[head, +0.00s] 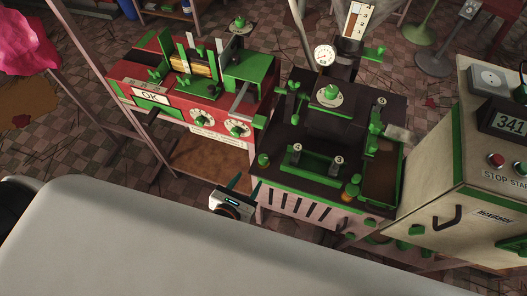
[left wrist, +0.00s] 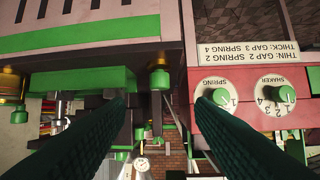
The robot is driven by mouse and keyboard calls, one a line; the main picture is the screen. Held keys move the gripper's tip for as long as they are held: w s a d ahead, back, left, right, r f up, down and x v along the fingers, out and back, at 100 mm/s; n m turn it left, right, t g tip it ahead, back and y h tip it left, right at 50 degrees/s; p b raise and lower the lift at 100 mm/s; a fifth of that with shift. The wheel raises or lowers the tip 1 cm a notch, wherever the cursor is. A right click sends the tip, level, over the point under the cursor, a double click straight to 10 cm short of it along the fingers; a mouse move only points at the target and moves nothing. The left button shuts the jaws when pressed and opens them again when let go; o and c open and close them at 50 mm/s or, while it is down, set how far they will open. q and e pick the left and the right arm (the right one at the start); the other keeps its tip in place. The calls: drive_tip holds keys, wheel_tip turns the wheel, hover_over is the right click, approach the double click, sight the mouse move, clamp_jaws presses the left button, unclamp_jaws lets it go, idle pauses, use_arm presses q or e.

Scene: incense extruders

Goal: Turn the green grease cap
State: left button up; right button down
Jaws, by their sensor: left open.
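My left gripper (head: 245,184) is in front of the gap between the red machine and the dark-topped machine. Its two dark green fingers are apart and empty. In the left wrist view, which is upside down, the gripper (left wrist: 160,103) has a small green cap with a brass collar (left wrist: 159,80) beyond and between its fingers, not touched. This looks like the green knob (head: 263,160) at the dark-topped machine's left front corner. Another green cap on a brass base (head: 350,191) stands at its right front. Which one is the grease cap I cannot tell for sure. My right gripper is out of view.
The red machine (head: 190,140) carries green-pointed dials (left wrist: 215,93) close to the gripper's side. The dark-topped machine (head: 315,200) has a green front edge. A beige control box (head: 455,185) stands at right. A wooden shelf (head: 210,165) lies under the red machine.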

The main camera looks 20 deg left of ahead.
sight(262, 159)
use_arm(q)
drive_tip(key=x, duration=1.2)
drive_tip(key=shift+r, duration=0.15)
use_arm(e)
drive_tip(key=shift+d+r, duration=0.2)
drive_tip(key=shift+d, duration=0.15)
use_arm(q)
drive_tip(key=shift+c, duration=0.2)
drive_tip(key=c, duration=1)
drive_tip(key=shift+o, duration=0.2)
drive_tip(key=shift+h+p, duration=0.3)
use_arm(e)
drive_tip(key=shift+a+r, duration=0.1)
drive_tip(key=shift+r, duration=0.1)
